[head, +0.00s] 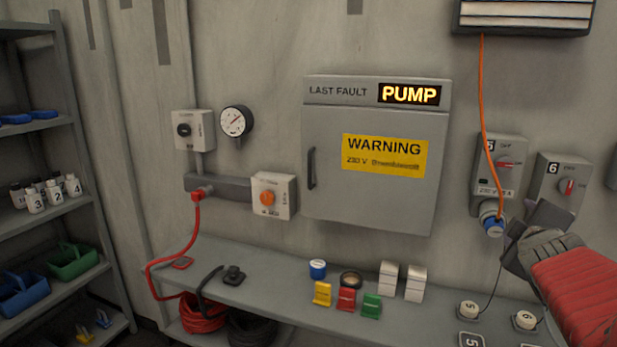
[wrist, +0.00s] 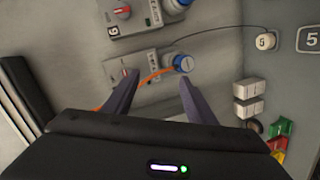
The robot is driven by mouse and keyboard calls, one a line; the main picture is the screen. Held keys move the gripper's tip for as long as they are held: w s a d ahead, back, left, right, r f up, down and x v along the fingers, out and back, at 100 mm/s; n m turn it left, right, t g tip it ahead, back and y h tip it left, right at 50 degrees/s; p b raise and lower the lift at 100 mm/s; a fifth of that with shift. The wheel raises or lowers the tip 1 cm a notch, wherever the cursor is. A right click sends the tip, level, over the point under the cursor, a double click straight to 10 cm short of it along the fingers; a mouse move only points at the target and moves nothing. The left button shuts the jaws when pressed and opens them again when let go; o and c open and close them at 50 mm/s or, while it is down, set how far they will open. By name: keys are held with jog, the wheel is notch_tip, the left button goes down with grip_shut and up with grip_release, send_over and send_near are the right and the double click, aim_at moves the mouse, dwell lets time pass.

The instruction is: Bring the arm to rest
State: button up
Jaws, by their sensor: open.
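My gripper (head: 527,217) is at the right of the head view, in front of the wall beside the box marked 5 (head: 499,163). In the wrist view its two dark fingers (wrist: 158,75) are spread, with nothing held between them. Whether a finger touches plug or cable I cannot tell.
A second box marked 6 (head: 562,183) is behind my gripper. Below is a grey bench (head: 240,290) with coloured blocks (head: 346,299), white boxes (head: 402,281) and round white tags (head: 468,309). A closed cabinet (head: 375,195) reads PUMP. A shelf rack (head: 40,130) stands left.

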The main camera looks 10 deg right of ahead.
jog(key=s+a+f+m+g+y, duration=0.2)
jog(key=s+a+f, duration=0.3)
jog(key=a, duration=0.7)
jog(key=s+a+f+m+g+y, duration=0.2)
jog(key=s+a+f+y, duration=0.2)
jog(key=a, duration=0.8)
jog(key=s+a+f+m+g+y, duration=0.2)
jog(key=s+a+f, duration=0.4)
jog(key=a, duration=0.7)
notch_tip(320, 180, down, 2)
jog(key=shift+s+f+m+g+y, duration=0.2)
jog(key=shift+m+g+y, duration=0.15)
jog(key=shift+y, duration=0.35)
jog(key=shift+c, duration=0.4)
